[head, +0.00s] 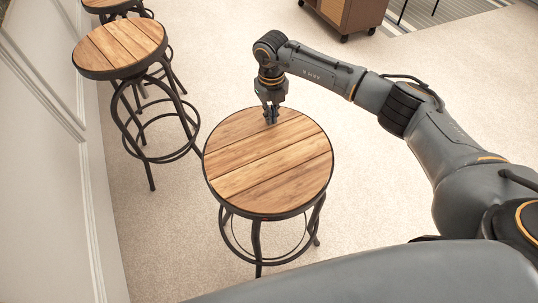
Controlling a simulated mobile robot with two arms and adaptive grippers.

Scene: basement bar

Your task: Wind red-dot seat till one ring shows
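The nearest stool has a round wooden plank seat (268,168) with a dark metal rim, on dark metal legs with a ring low down. My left gripper is not in view.
A second wooden stool (120,46) stands at the upper left by the pale panelled wall (45,150). A third stool (108,4) is cut off behind it. A brown wheeled cabinet (350,12) stands at the top. Pale carpet (400,220) is clear right of the nearest stool.

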